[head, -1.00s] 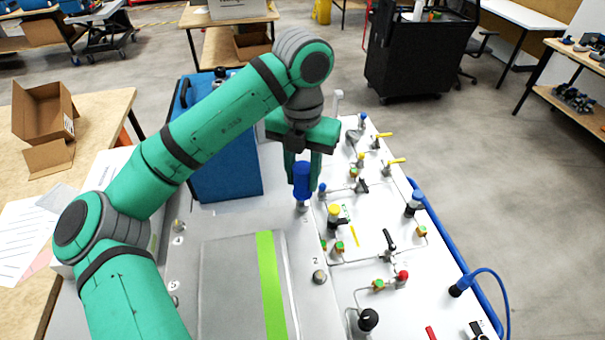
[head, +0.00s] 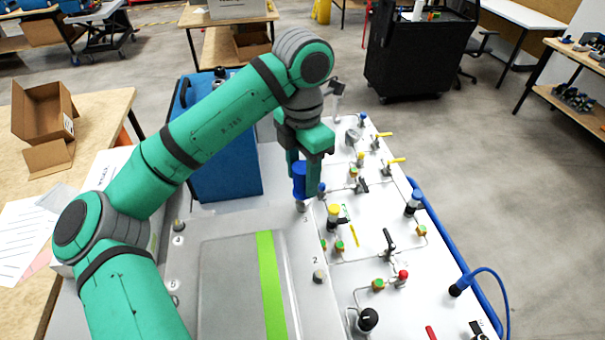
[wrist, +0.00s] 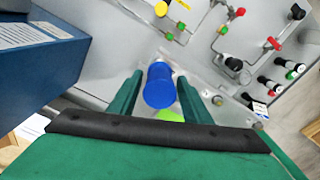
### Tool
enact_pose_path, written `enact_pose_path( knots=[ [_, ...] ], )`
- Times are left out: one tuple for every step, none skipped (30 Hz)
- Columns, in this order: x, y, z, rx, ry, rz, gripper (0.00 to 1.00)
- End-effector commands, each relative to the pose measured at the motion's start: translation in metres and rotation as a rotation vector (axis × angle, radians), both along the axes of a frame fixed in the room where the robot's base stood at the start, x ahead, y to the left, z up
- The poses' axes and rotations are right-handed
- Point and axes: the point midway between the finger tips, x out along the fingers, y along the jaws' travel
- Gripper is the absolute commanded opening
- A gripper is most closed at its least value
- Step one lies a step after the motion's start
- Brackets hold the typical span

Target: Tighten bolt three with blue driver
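The blue driver (head: 299,181) stands upright, its lower end over the bolt position at the far right corner of the grey panel (head: 220,222), beside a faint mark that looks like a 3. The bolt itself is hidden beneath it. My gripper (head: 305,187) points down with its fingers on either side of the driver's handle, and looks shut on it. In the wrist view the blue handle (wrist: 159,88) sits between the two green fingers.
Bolt two (head: 319,277) and bolt four (head: 179,226) show on the panel. A blue box (head: 228,165) stands close behind to the left. A white board (head: 375,225) with valves, knobs and tubing lies to the right.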

Motion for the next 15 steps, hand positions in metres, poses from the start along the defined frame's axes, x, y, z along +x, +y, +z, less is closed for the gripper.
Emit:
enact_pose_path(
  knots=[
    [0.0001,0.0,0.0,0.0,0.0,0.001,0.44],
    [0.0001,0.0,0.0,0.0,0.0,0.001,0.44],
    [0.0001,0.0,0.0,-0.001,-0.001,0.001,0.44],
    [0.0001,0.0,0.0,-0.001,-0.001,0.001,0.44],
    [0.0002,-0.0001,0.0,-0.001,-0.001,0.003,0.44],
    [0.0003,-0.0001,0.0001,-0.001,-0.001,0.012,0.44],
    [0.0003,-0.0001,0.0001,-0.001,-0.001,0.025,0.44],
    [0.0003,-0.0001,0.0001,-0.001,-0.001,0.045,0.44],
    [0.0003,-0.0001,0.0001,-0.001,-0.001,0.08,0.44],
    [0.0003,-0.0001,0.0001,-0.001,-0.001,0.112,0.44],
    [0.0003,-0.0001,0.0001,-0.001,-0.001,0.146,0.44],
    [0.0004,-0.0001,0.0001,-0.001,-0.001,0.192,0.44],
    [0.0004,-0.0001,0.0001,-0.001,-0.001,0.226,0.44],
    [0.0004,-0.0001,0.0001,-0.001,-0.001,0.26,0.44],
    [0.0005,-0.0002,0.0001,-0.001,-0.001,0.306,0.44]
  ],
)
